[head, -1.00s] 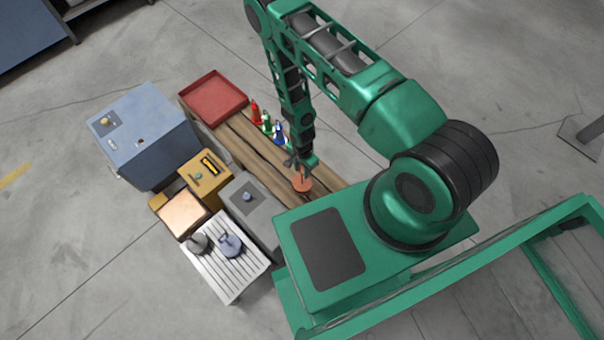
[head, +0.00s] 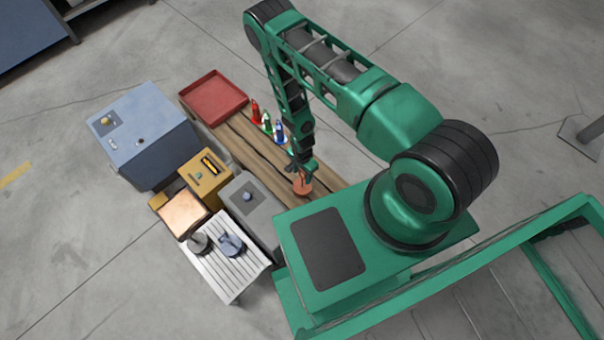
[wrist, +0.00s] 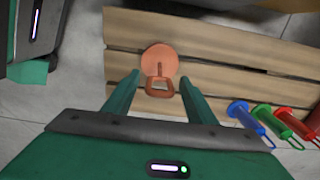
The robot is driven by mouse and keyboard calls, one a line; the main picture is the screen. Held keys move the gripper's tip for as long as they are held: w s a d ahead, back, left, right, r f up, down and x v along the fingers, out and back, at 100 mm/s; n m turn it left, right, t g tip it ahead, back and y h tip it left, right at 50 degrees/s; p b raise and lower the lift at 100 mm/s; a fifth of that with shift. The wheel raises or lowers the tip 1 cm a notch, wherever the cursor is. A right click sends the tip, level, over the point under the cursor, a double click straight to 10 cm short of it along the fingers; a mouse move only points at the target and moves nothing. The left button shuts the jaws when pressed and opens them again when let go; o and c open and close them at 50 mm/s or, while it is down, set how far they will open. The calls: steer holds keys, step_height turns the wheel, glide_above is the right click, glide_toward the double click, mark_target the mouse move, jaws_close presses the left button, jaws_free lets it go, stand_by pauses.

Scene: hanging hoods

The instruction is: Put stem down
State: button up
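An orange round piece (head: 303,186) with a stem and a loop handle is at the near end of the wooden slatted bench (head: 325,173). In the wrist view the orange piece (wrist: 160,60) shows its disc on the slats, with the loop pointing toward my gripper (wrist: 161,88). My gripper (head: 302,166) is open. Its two fingers stand wide on either side of the loop, with gaps on both sides. Whether the disc rests fully flat on the slats cannot be told.
Red, green and blue handled pieces (head: 267,123) stand along the bench, beside a red tray (head: 213,97). Left of the bench are a blue cabinet (head: 150,130), a yellow box (head: 205,178), a grey box (head: 250,205) and a white slatted rack (head: 222,268) holding two grey pieces.

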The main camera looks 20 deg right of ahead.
steer(key=shift+r, duration=0.1)
step_height(320, 180, up, 12)
stand_by(0.5)
